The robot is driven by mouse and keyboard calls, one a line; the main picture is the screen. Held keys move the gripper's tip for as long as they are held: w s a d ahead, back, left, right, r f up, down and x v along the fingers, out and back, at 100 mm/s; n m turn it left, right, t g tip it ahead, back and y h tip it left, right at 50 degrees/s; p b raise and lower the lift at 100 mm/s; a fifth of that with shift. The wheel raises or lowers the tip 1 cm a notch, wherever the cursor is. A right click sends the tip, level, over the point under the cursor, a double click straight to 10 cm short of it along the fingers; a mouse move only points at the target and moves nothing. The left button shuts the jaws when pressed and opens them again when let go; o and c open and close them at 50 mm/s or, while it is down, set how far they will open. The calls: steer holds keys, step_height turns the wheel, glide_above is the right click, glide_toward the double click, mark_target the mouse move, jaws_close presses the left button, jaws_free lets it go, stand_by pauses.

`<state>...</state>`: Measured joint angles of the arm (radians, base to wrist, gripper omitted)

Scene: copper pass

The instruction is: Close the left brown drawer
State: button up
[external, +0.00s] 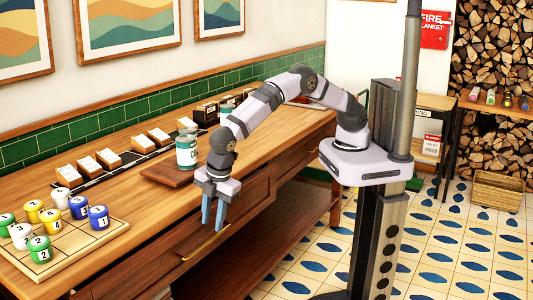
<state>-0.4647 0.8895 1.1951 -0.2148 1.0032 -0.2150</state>
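The wooden counter (110,262) has brown drawers along its front. The left brown drawer (184,270) has a brass bar handle (208,243). I cannot tell from this angle how far its front stands out from the counter. My gripper (213,225) points down at the counter's front edge, just above the handle in the picture. Its two blue fingers show a narrow gap with nothing between them. I cannot tell whether they touch the drawer or handle.
Several numbered pots stand on a wooden grid board (92,245) at the left. Several small boxes line the wall. A lower shelf (235,280) runs beneath. Tiled floor (440,260) is open at the right.

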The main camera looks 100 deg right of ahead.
steer(key=shift+s+a+r, duration=0.15)
steer(key=shift+s+r, duration=0.05)
steer(key=shift+r, duration=0.9)
steer(key=shift+a+r, duration=0.15)
steer(key=shift+r, duration=0.05)
jaws_close()
steer(key=s+r+n+p, duration=0.1)
steer(key=s+r+p, duration=0.2)
steer(key=s+r, duration=0.35)
steer(key=s+d+f+n, duration=0.2)
steer(key=s+f+n, duration=0.1)
steer(key=n, duration=0.7)
steer(key=s+d+f+n, duration=0.2)
steer(key=s+f+n, duration=0.1)
steer(key=n, duration=0.7)
steer(key=shift+s+d+f+t, duration=0.2)
steer(key=shift+s+f+t, duration=0.2)
steer(key=shift+f, duration=0.1)
